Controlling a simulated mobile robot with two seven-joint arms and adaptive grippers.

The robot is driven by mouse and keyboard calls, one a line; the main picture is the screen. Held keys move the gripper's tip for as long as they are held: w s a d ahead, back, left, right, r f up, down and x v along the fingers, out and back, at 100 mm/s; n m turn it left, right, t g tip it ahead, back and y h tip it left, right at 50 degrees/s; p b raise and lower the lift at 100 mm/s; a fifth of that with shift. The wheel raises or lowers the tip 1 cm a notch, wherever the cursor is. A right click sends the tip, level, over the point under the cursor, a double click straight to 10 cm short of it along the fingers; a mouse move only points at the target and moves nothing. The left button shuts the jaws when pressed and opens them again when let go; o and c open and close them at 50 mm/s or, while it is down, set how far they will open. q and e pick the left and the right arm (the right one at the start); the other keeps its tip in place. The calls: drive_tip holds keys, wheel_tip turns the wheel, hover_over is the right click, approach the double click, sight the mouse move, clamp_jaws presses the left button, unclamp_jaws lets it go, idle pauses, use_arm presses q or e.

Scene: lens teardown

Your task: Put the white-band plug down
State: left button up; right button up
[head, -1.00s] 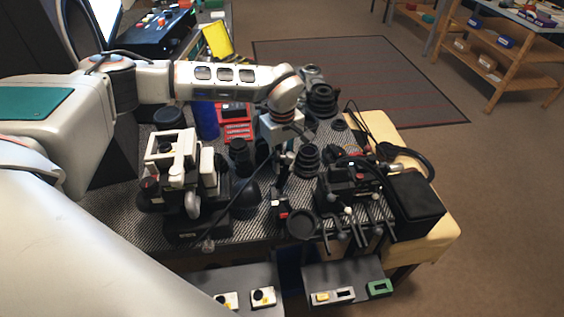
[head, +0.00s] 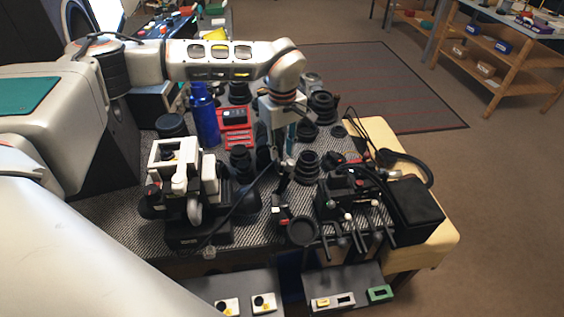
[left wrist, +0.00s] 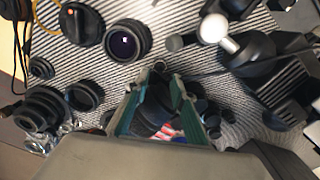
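My left gripper (head: 283,180) points down over the middle of the table in the head view. In the left wrist view its two green-sided fingers (left wrist: 160,85) stand apart, with dark shapes between them. I cannot tell whether these are held or lie below. A thin black cable (head: 238,202) runs from the white machine's side up towards this gripper. I cannot make out the white-band plug with certainty; the fingers may hide it. My right gripper is not in view.
A white-and-black machine (head: 180,182) stands left of the gripper. Black lens parts (head: 307,165) stand close to its right, and a black rig with rods (head: 352,195) lies beyond them. A blue bottle (head: 205,118) and red box (head: 236,122) are behind. Bare patterned mat (head: 252,226) shows in front.

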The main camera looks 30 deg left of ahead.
sight(283, 171)
use_arm(q)
wheel_tip(283, 171, up, 4)
drive_tip(key=shift+r, duration=0.1)
drive_tip(key=f+m, duration=0.1)
drive_tip(key=m, duration=0.1)
drive_tip(key=f+m, duration=0.1)
drive_tip(key=shift+s+f+m+b, duration=0.25)
drive_tip(key=shift+f+m+b, duration=0.1)
drive_tip(key=shift+m+b, duration=0.05)
drive_tip(key=shift+w+a+f+m, duration=0.1)
drive_tip(key=shift+f+m, duration=0.2)
drive_tip(key=shift+f, duration=1.45)
drive_tip(key=f, duration=0.2)
drive_tip(key=f+b, duration=0.1)
drive_tip(key=f, duration=0.1)
drive_tip(key=shift+d+f, duration=0.2)
drive_tip(key=shift+f, duration=0.15)
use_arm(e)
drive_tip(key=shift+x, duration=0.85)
use_arm(q)
clamp_jaws()
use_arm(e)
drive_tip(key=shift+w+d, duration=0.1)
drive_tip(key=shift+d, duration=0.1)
